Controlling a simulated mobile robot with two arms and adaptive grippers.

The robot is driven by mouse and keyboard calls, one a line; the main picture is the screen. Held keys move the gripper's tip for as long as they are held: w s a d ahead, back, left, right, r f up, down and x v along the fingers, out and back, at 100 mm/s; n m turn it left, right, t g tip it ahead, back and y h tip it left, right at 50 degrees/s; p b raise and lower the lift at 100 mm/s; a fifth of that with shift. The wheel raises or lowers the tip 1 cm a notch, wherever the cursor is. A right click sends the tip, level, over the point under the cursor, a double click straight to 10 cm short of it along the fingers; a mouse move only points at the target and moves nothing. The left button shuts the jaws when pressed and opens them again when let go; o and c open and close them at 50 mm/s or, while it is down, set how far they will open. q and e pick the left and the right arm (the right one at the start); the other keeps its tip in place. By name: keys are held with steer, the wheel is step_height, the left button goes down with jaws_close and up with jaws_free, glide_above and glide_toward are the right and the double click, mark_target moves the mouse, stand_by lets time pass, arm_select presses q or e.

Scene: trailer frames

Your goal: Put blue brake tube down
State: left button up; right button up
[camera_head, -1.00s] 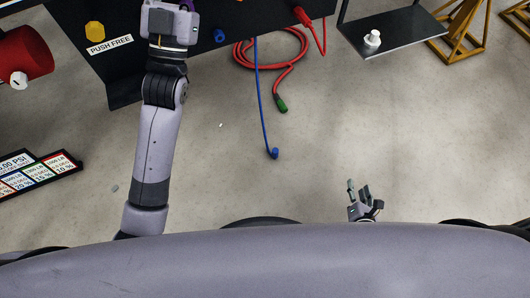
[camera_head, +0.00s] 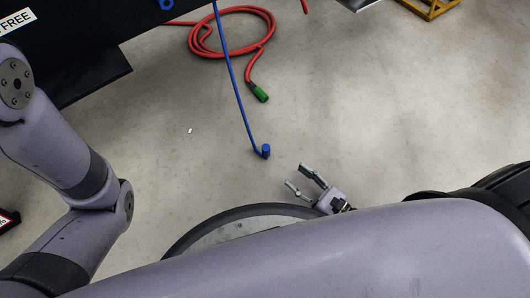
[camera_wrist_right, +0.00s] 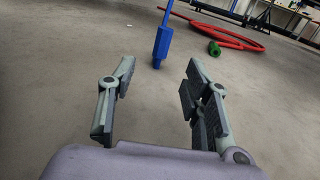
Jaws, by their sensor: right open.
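The blue brake tube (camera_head: 233,82) hangs down from the dark trailer part at the top of the head view. Its lower end has a blue fitting (camera_head: 265,151) close to the floor. In the right wrist view the blue fitting (camera_wrist_right: 161,46) stands upright ahead of the fingers, apart from them. My right gripper (camera_head: 301,176) is open and empty, just below and to the right of the fitting in the head view. Its two spread fingers also show in the right wrist view (camera_wrist_right: 158,85). My left arm shows at the left, but its gripper is out of view.
A red hose (camera_head: 192,36) lies coiled on the floor behind the tube, with a green end (camera_head: 261,93). The dark trailer frame (camera_head: 90,60) fills the upper left. A yellow stand (camera_head: 432,8) is at the upper right. The floor around the fitting is clear.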

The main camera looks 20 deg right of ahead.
mark_target(269, 153)
steer(key=b+x, duration=0.2)
steer(key=x, duration=0.6)
steer(key=shift+w+b, duration=0.3)
steer(key=shift+b, duration=0.05)
steer(key=b+x, duration=0.3)
steer(key=x, duration=0.1)
steer(key=shift+w, duration=0.2)
steer(key=shift+w+a+r, duration=0.1)
steer(key=shift+w+a, duration=0.15)
steer(key=shift+w, duration=0.25)
steer(key=shift+c, duration=0.4)
jaws_close()
